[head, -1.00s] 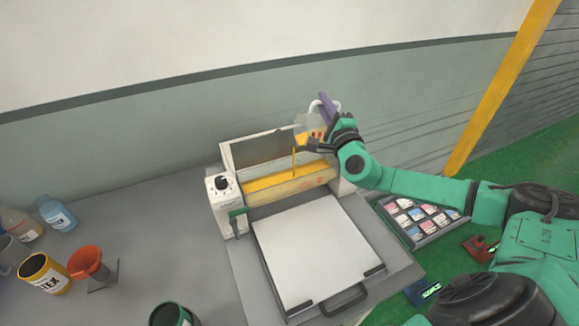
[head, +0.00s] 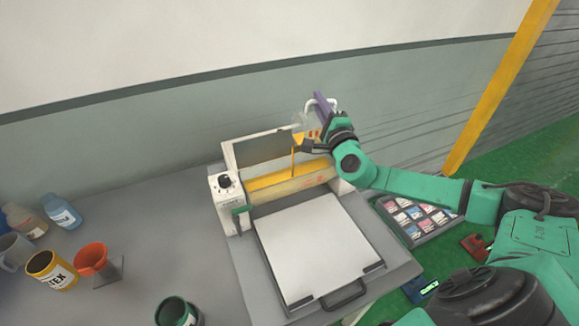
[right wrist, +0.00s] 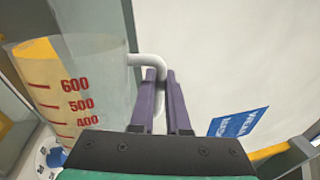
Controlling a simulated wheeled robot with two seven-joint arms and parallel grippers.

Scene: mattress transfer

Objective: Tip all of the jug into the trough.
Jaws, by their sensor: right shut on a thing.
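The clear jug (head: 301,124) is tilted over the back of the coating machine, with a thin yellow stream (head: 293,162) falling from it. My right gripper (head: 323,103) is shut on the jug's pale handle (right wrist: 148,60), as the right wrist view shows with the purple fingers (right wrist: 160,98) on either side. The same view shows the jug's clear wall (right wrist: 95,70) with red volume marks. The trough (head: 285,184) lies below, with yellow in it. How much liquid is left in the jug is hard to tell. My left gripper is not in view.
A white plate (head: 310,250) lies in front of the machine. At left stand a yellow tin (head: 50,270), an orange funnel (head: 91,258), a grey mug (head: 14,252) and bottles (head: 62,212). A green tin (head: 176,312) stands at the front. A sample tray (head: 420,220) is at right.

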